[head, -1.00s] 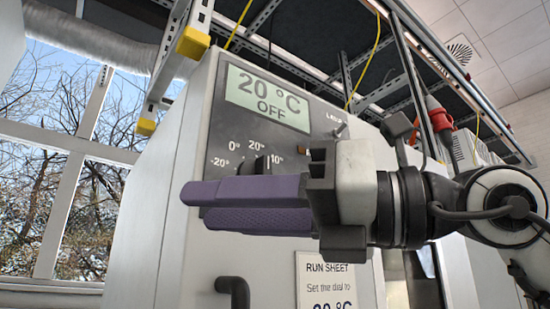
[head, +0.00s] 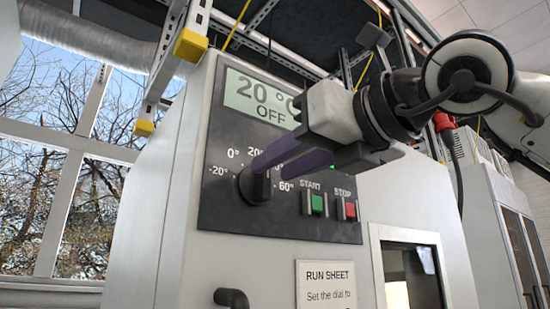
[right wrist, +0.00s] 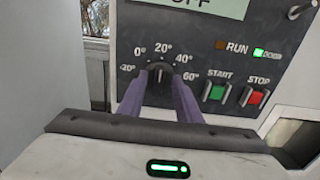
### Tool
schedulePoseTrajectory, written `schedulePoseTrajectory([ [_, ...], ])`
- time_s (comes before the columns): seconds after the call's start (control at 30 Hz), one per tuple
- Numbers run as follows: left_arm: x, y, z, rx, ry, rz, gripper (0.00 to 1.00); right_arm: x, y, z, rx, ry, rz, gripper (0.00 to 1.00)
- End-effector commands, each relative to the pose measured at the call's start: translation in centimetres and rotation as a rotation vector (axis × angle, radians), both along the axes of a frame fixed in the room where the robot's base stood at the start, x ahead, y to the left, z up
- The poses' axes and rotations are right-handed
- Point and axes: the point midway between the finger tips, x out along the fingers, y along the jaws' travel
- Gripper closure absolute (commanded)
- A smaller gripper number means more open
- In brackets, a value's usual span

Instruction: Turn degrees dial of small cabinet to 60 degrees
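The small cabinet's round black degrees dial (head: 255,187) sits on the dark panel under the display (head: 262,98), which reads 20 °C OFF. In the right wrist view the dial (right wrist: 160,84) has its narrow grip upright, toward the 20° mark; the scale runs from -20° to 60°. My right gripper (head: 272,170) is at the dial, its two purple fingers apart. In the right wrist view the fingertips of my right gripper (right wrist: 160,75) stand left and right of the dial's grip, with space visible between. Whether they touch the dial is unclear. My left gripper is not in view.
A green START button (head: 317,204) and a red STOP button (head: 350,209) are right of the dial, below my right gripper. A black handle (head: 231,298) and a run sheet (head: 326,285) are lower on the cabinet front. A window opening (head: 410,270) is lower right.

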Motion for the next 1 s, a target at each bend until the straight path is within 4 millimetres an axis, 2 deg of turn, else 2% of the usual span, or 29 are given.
schedulePoseTrajectory([
  [0.2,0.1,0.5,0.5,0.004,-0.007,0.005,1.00,1.4,1.1,0.1,0.001,-0.001,0.000,0.69],
  [0.47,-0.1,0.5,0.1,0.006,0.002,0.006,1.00,1.6,1.2,0.0,0.001,-0.001,0.001,0.69],
  [0.67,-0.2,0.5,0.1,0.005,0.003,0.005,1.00,1.5,1.1,0.0,0.001,-0.001,0.001,0.99],
  [1.0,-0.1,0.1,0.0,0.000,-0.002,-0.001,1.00,1.5,1.1,-0.1,0.023,0.016,0.001,1.00],
])
